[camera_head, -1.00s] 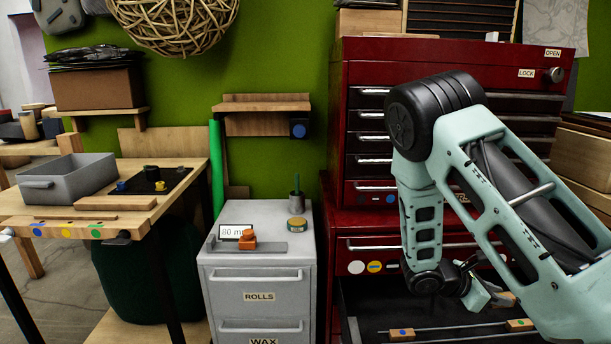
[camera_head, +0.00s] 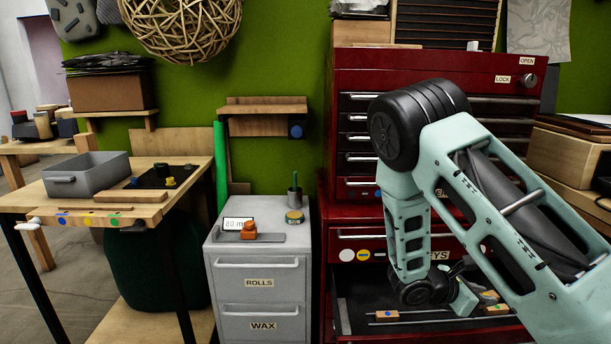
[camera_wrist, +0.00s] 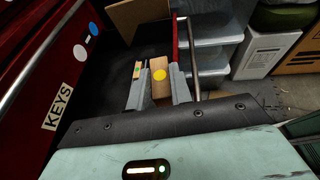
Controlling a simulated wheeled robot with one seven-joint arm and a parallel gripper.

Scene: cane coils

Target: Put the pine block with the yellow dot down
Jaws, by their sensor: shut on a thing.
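My gripper (camera_head: 466,300) is low over the open dark drawer (camera_head: 345,316) of the red chest. In the wrist view its grey fingers (camera_wrist: 159,92) are closed on the sides of the pine block with the yellow dot (camera_wrist: 160,76). The held block also shows in the head view (camera_head: 490,296), partly behind the gripper and small. A pine block with a green dot (camera_wrist: 137,70) is close beside the left finger; it also shows in the head view (camera_head: 497,309). A pine block with a blue dot (camera_head: 387,316) lies further left in the drawer. Whether the held block touches the drawer floor I cannot tell.
Thin metal rods (camera_head: 440,317) run between the two lower blocks. A grey cabinet (camera_head: 258,270) stands left of the chest, and a workbench (camera_head: 110,205) with a grey bin (camera_head: 88,174) is further left.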

